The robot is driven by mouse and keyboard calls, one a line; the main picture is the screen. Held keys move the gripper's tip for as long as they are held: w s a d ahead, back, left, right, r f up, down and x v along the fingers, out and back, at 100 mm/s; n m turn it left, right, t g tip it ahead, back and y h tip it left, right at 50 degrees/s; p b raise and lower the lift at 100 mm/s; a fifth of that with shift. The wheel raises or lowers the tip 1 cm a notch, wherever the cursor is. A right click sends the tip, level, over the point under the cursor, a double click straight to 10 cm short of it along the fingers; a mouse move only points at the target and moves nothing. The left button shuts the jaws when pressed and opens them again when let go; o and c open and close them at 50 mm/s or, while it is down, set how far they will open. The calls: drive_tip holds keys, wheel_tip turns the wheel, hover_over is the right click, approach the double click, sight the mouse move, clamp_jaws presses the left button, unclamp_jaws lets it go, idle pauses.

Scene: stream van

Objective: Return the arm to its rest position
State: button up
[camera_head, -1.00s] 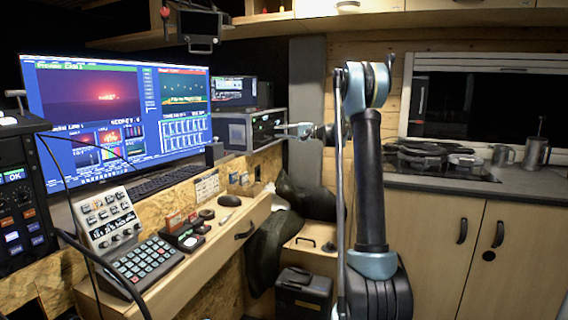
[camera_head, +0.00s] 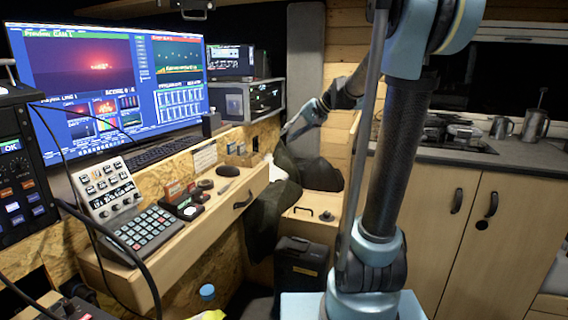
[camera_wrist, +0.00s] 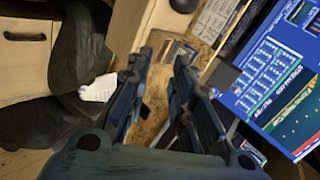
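My gripper (camera_head: 287,130) is near the middle of the head view, at the end of my bent arm. It points down and left, in front of the wooden wall and above a dark draped cloth or jacket (camera_head: 312,172). In the wrist view my gripper (camera_wrist: 163,58) shows two dark fingers with a gap between them. Nothing is held between them. My upright arm link fills the right middle of the head view and hides part of the counter and window.
A wooden desk (camera_head: 225,201) on the left holds a control panel (camera_head: 104,189), a keypad (camera_head: 145,232) and a mouse (camera_head: 229,170). A large screen (camera_head: 110,85) and a boxy device (camera_head: 246,100) stand behind. On the right is a counter with mugs (camera_head: 535,124).

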drive_tip(key=s+d+f+h, duration=0.3)
drive_tip(key=s+d+f, duration=0.2)
drive_tip(key=s, duration=0.5)
drive_tip(key=s+d+f+n+g+h, duration=0.1)
drive_tip(key=s+d+f+h, duration=0.2)
drive_tip(key=s+d+f, duration=0.3)
drive_tip(key=s+d+f+n+h, duration=0.1)
drive_tip(key=s+d+f+h, duration=0.2)
drive_tip(key=s+f, duration=0.8)
drive_tip(key=s+d, duration=0.2)
drive_tip(key=s, duration=0.3)
drive_tip(key=shift+d+f, duration=0.15)
drive_tip(key=shift+d, duration=0.2)
drive_tip(key=shift+s, duration=0.1)
